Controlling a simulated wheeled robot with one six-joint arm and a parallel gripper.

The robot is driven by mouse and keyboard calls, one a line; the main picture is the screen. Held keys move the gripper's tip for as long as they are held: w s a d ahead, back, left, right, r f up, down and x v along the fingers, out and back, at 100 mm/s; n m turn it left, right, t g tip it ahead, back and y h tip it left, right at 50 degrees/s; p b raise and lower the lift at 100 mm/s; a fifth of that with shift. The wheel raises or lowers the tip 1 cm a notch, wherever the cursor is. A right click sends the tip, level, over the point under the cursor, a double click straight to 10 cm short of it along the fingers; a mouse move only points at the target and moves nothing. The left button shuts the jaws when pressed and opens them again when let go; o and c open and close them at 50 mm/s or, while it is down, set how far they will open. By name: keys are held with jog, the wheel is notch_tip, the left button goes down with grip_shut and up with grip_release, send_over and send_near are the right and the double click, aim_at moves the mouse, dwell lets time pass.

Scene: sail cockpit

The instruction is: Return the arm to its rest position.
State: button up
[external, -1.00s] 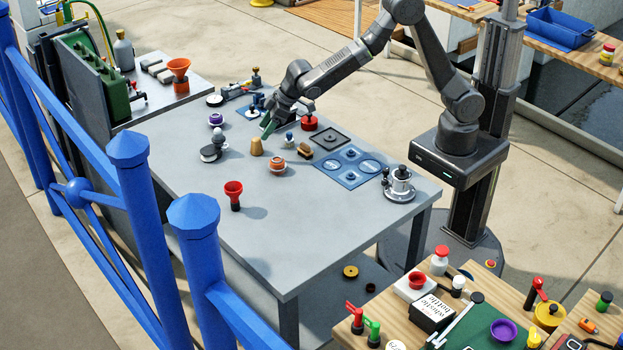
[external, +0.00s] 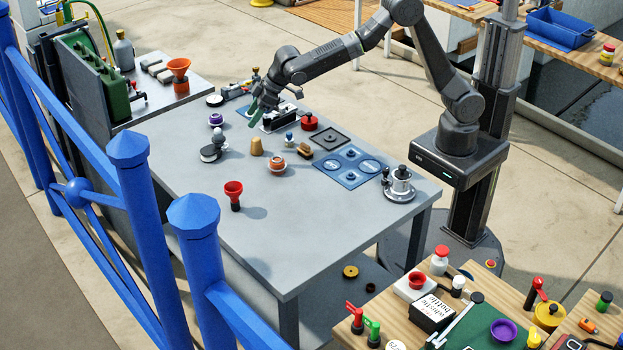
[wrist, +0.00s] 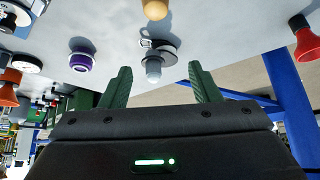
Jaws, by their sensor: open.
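My arm reaches from its column at the right over the grey table (external: 310,235). My gripper (external: 254,110) is above the far part of the table, fingers pointing down and left. In the wrist view my gripper (wrist: 160,85) shows two green fingers spread wide with nothing between them. A grey-white knobbed piece on a dark disc (wrist: 155,55) appears beyond the fingertips, apart from them. The same piece stands on the table in the external view (external: 213,150). Part of the far table is hidden behind my gripper.
Near my gripper stand a red knob piece (external: 309,121), a tan cone (external: 256,147), an orange-brown round piece (external: 277,165) and a purple-topped piece (external: 216,120). A red funnel (external: 233,190) stands nearer the front. A blue railing (external: 150,215) runs along the left. The table's front is clear.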

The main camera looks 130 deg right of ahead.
jog(key=w+a+n+y+p, duration=0.1)
jog(key=w+a+p, duration=0.1)
jog(key=w, duration=0.9)
jog(key=w+a+n+p, duration=0.1)
jog(key=w+a+p, duration=0.1)
jog(key=w, duration=0.9)
jog(key=shift+t, duration=0.3)
notch_tip(320, 180, down, 9)
jog(key=shift+r+p, duration=0.1)
jog(key=shift+p, duration=0.7)
